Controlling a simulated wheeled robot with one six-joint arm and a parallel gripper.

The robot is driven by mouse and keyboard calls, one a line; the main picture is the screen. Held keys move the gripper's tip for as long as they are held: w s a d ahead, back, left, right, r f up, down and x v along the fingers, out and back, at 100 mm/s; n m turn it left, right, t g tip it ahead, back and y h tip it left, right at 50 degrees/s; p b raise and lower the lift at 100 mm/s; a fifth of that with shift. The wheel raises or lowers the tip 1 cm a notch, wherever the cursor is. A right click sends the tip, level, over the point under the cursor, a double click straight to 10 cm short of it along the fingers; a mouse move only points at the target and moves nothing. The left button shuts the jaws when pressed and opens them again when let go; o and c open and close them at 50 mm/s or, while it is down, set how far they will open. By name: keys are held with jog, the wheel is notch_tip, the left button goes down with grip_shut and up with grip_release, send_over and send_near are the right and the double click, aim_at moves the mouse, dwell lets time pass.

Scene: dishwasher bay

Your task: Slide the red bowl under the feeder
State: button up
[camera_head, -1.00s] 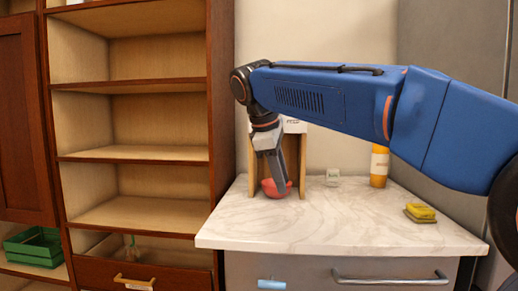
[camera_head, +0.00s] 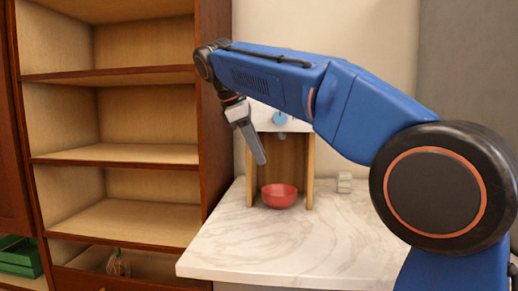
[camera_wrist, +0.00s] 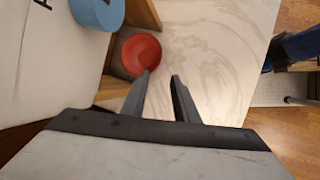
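The red bowl (camera_head: 279,197) stands upright on the counter between the wooden side panels of the feeder (camera_head: 308,170), below its spout, near the panels' front edges. The feeder has a white upper front with a blue round part (camera_head: 279,118). My gripper (camera_head: 262,160) is above and left of the bowl, clear of it and pointing down. In the wrist view my gripper (camera_wrist: 161,77) has its two fingers apart with nothing between them. The bowl (camera_wrist: 141,53) shows beyond the left fingertip, beside the feeder's wood, and the blue part (camera_wrist: 98,12) is at upper left.
The marble counter (camera_head: 290,245) is clear in front of the bowl. A small pale object (camera_head: 344,183) stands right of the feeder. A wooden shelf unit (camera_head: 120,153) rises at the left. A green crate (camera_head: 20,258) sits at lower left.

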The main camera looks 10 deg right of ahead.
aim_at(279, 198)
dwell(0.3)
jog(key=x, duration=1.7)
jog(key=shift+d+f, duration=0.15)
grip_shut()
